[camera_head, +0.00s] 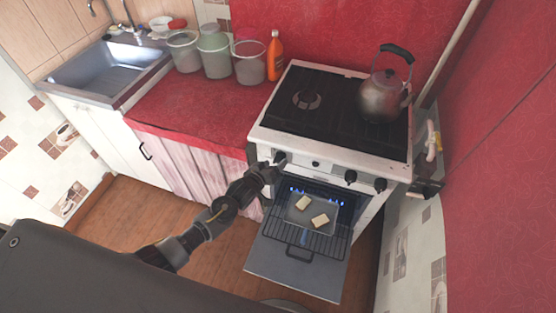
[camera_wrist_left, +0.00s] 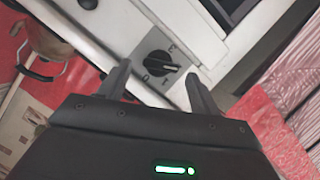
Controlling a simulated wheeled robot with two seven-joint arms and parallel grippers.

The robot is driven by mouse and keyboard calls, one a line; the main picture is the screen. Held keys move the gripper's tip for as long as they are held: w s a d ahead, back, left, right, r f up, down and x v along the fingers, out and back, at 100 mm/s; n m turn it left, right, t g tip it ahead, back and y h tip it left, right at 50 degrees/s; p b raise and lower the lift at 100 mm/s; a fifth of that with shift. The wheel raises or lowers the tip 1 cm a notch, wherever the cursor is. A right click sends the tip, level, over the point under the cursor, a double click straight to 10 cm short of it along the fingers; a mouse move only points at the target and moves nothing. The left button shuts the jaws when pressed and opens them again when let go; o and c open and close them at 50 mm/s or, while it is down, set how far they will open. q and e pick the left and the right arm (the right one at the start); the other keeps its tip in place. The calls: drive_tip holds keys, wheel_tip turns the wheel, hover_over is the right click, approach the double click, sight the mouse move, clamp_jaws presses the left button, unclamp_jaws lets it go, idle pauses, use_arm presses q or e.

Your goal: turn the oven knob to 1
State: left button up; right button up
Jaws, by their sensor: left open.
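The oven knob (camera_wrist_left: 160,62), a black dial with a raised grip bar, is on the white stove front. In the left wrist view its bar lies roughly crosswise, and small marks surround it; I cannot read its setting surely. My left gripper (camera_wrist_left: 155,74) is open, its two dark fingers on either side of the knob; I cannot tell whether they touch it. In the head view my left gripper (camera_head: 273,167) is at the left end of the stove's knob row and partly covers the knob there. My right gripper is not in view.
The oven door (camera_head: 290,268) hangs open below, with a tray (camera_head: 328,231) holding two light pieces on the rack and blue flames behind. Other knobs (camera_head: 350,177) are to the right. A kettle (camera_head: 382,95) stands on the stove (camera_head: 265,133). Red counter (camera_head: 200,105) is at left.

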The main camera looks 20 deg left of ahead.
sight(278, 161)
use_arm(q)
drive_tip(key=shift+x, duration=1.6)
drive_tip(key=c, duration=1)
